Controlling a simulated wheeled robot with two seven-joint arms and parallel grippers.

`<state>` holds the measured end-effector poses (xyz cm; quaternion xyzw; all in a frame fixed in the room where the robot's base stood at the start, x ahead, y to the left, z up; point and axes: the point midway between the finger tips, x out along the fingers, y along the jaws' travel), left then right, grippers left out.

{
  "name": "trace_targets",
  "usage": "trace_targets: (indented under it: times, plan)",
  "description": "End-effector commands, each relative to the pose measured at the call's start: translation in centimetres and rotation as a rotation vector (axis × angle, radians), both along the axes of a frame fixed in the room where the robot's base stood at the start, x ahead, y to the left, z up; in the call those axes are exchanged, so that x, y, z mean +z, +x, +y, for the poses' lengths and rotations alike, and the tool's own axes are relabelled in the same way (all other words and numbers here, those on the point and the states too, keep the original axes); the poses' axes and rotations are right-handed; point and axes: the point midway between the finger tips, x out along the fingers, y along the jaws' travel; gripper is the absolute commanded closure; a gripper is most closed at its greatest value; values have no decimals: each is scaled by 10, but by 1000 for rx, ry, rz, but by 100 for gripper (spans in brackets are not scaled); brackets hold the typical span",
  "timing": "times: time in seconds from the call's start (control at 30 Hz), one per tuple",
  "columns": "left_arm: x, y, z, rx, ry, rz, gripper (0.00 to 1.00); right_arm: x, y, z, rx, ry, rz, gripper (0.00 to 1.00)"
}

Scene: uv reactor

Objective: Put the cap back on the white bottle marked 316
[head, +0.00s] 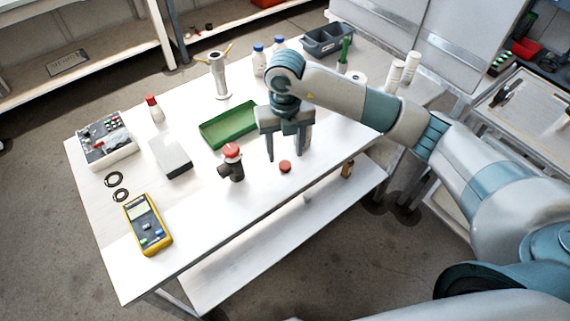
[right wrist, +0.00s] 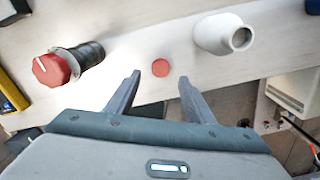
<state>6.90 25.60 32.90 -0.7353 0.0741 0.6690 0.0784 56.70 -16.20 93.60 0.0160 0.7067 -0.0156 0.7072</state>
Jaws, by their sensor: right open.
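A small red cap (head: 285,166) lies flat on the white table near its front edge; it also shows in the right wrist view (right wrist: 160,67). My right gripper (head: 284,155) is open and empty above the table. In the right wrist view its fingertips (right wrist: 160,77) are spread on either side of the cap, with nothing between them. A white bottle (right wrist: 222,35) with an open, uncapped mouth stands right of the cap in the right wrist view. No marking can be read on it. In the head view my gripper mostly hides this bottle. My left gripper is not in view.
A red-topped black switch (head: 232,163) stands left of the cap. A green tray (head: 229,124) lies behind it. The front middle of the table is clear.

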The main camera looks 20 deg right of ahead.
Motion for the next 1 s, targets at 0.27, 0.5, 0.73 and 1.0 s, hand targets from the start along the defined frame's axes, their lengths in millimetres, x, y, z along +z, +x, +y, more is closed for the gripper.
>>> trace_targets:
  times: [0.27,0.5,0.73,1.0]
  plan:
    - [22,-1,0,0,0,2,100,-23,5,-1,-2,-1,5,51]
    - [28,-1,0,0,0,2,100,-48,5,-1,-1,-1,2,51]
    - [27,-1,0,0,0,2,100,-50,6,-1,0,-1,1,51]
    - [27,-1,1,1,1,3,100,-50,6,-1,0,-1,1,54]
